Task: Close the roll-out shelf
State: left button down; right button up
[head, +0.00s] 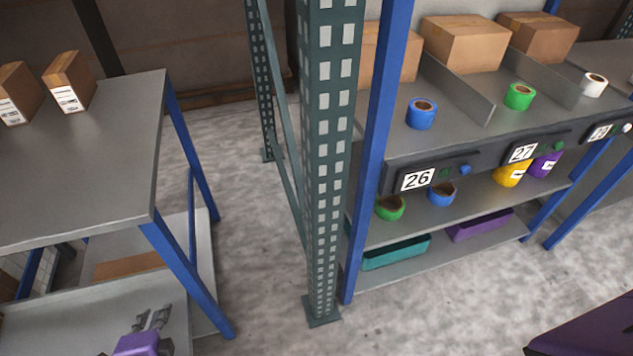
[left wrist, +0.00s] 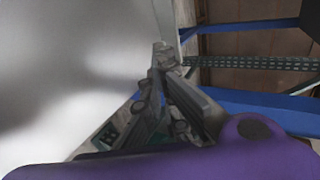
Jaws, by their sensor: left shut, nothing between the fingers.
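The roll-out shelf appears to be the grey board (head: 60,325) low on the left bench, at the bottom left of the head view. It sticks out toward me from under the bench top; its near end is cut off by the frame. My left gripper (head: 152,317) is over the right part of this board in the head view. In the left wrist view its fingers (left wrist: 164,58) are together with nothing between them, beside a large pale grey surface (left wrist: 60,70), likely the same shelf. I cannot tell whether they touch it. My right gripper is not in view.
The bench top (head: 90,160) with two cardboard boxes overhangs at left, on blue legs (head: 185,280). A perforated green upright (head: 325,200) stands in the middle. A numbered rack (head: 470,160) with tape rolls and boxes is at right. Concrete floor between them is clear.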

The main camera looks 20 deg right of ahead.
pick_arm(q)
jog(key=b, duration=0.3)
send_near(166, 273)
jog(key=f, duration=0.1)
jog(key=w+f, duration=0.1)
jog(key=f, duration=0.1)
jog(key=shift+w+d+f, duration=0.1)
jog(key=shift+w+f, duration=0.05)
jog(key=shift+f, duration=0.05)
jog(key=w, duration=0.2)
jog(key=shift+w+d+r, duration=0.1)
jog(key=shift+w+r, duration=0.05)
jog(key=shift+w, duration=0.75)
jog(key=shift+w+d+r, duration=0.1)
